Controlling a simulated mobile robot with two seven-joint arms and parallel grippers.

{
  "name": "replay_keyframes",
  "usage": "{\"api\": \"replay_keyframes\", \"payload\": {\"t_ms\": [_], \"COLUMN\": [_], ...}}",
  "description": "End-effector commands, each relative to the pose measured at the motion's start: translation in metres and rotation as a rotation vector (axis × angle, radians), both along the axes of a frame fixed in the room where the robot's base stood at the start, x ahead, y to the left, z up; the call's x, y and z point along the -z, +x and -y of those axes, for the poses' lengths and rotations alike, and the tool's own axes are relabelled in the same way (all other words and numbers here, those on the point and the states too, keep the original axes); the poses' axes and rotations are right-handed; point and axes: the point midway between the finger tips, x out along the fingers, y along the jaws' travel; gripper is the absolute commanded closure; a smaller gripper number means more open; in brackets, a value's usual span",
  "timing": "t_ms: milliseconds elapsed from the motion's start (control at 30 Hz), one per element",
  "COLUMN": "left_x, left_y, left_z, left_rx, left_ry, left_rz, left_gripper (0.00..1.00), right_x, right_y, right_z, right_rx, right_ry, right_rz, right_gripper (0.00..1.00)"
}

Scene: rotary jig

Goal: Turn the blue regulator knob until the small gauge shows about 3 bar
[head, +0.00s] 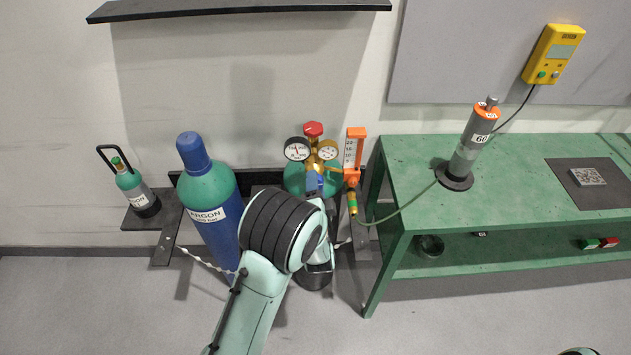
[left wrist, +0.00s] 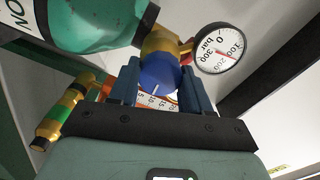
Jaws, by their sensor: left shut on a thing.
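The blue regulator knob (left wrist: 158,72) sits between the two fingers of my left gripper (left wrist: 160,84) in the left wrist view, with a white mark on its face. In the head view my left gripper (head: 316,190) is at the front of the brass regulator (head: 315,163), and my arm hides much of the bottle below. The larger white gauge (head: 297,149) is left of the regulator; in the wrist view this gauge (left wrist: 219,49) reads in bar up to 300. The small gauge (head: 327,150) is on the right; its needle is too small to read.
An orange flowmeter (head: 356,150) stands right of the regulator, with a hose (head: 398,212) running to the green bench (head: 400,165). A blue and green argon bottle (head: 207,205) stands left of my arm. A red knob (head: 313,129) tops the valve.

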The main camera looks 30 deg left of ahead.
Motion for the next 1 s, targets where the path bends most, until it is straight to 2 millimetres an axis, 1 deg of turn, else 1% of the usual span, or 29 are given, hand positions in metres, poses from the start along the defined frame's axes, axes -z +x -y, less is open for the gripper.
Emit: {"api": "replay_keyframes", "payload": {"t_ms": [33,100,400,633,1000], "left_x": [-0.002,-0.002,-0.001,0.000,0.000], "left_y": [0.001,0.001,0.001,0.000,0.000], "left_z": [0.000,0.001,0.001,0.001,0.000], "left_rx": [0.001,0.002,0.001,0.001,0.001], "left_ry": [0.033,0.073,0.189,0.219,0.222], "left_rz": [-0.020,-0.044,-0.115,-0.134,-0.136], "left_gripper": [0.83,0.83,0.83,0.83,0.83], "right_x": [-0.005,-0.008,-0.016,-0.017,-0.017], "right_y": [0.003,0.005,0.011,0.012,0.012], "right_z": [0.000,0.000,0.000,0.000,0.000], "right_rx": [0.000,0.000,0.000,0.000,0.000], "right_ry": [0.000,0.000,0.000,0.000,0.000], "right_rz": [0.003,0.006,0.012,0.013,0.013], "right_gripper": [0.38,0.38,0.38,0.38,0.38]}}
